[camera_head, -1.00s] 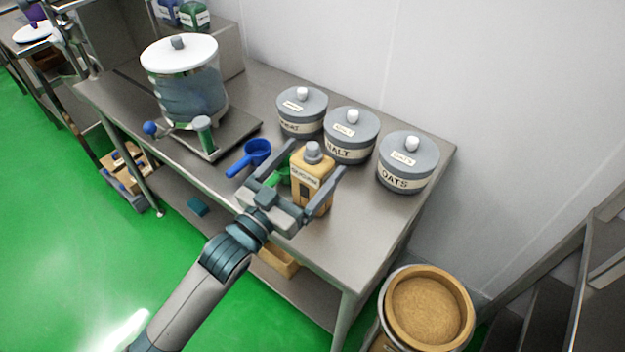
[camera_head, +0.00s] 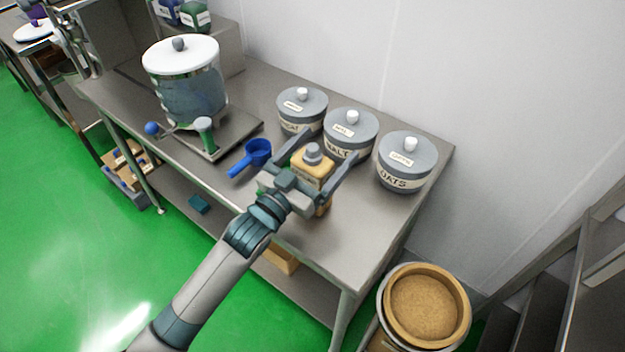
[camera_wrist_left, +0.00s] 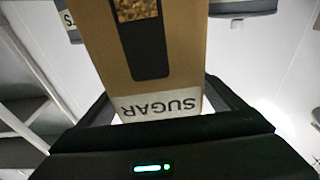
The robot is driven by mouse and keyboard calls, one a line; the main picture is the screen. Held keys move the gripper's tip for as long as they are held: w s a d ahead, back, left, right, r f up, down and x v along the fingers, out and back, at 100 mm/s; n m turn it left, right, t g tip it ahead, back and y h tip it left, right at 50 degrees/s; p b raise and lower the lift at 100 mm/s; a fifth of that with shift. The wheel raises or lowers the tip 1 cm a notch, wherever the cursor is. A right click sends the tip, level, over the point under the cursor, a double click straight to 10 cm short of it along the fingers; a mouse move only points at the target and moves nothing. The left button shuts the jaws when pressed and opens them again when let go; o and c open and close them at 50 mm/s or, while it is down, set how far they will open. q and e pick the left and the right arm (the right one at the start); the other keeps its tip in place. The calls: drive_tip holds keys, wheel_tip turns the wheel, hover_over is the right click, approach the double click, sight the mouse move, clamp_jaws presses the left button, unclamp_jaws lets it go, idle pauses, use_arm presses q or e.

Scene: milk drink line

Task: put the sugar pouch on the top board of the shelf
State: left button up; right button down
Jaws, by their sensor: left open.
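The sugar pouch (camera_head: 309,167), tan with a grey cap, stands upright on the steel table. My left gripper (camera_head: 318,152) is open, with one finger on each side of the pouch. Its palm is close to the pouch's near face and hides the lower part. In the left wrist view the pouch (camera_wrist_left: 165,70) fills the middle between the fingers, its SUGAR label upside down. I cannot tell if the fingers touch it. A grey stepped structure (camera_head: 570,270) at the right edge may be the shelf; its top board is not clear. My right gripper is not in view.
Grey lidded jars stand behind the pouch, MALT (camera_head: 350,135) and OATS (camera_head: 406,162) among them. A blue scoop (camera_head: 255,153) lies to the left, near a white-lidded dispenser (camera_head: 185,85). A tub of brown grain (camera_head: 425,305) stands below the table's right end.

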sight(318, 145)
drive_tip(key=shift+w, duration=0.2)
use_arm(q)
drive_tip(key=c, duration=2)
drive_tip(key=shift+r, duration=0.1)
drive_tip(key=shift+c, duration=0.7)
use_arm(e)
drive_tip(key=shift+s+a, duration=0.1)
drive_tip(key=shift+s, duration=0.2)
use_arm(q)
drive_tip(key=shift+r, duration=0.1)
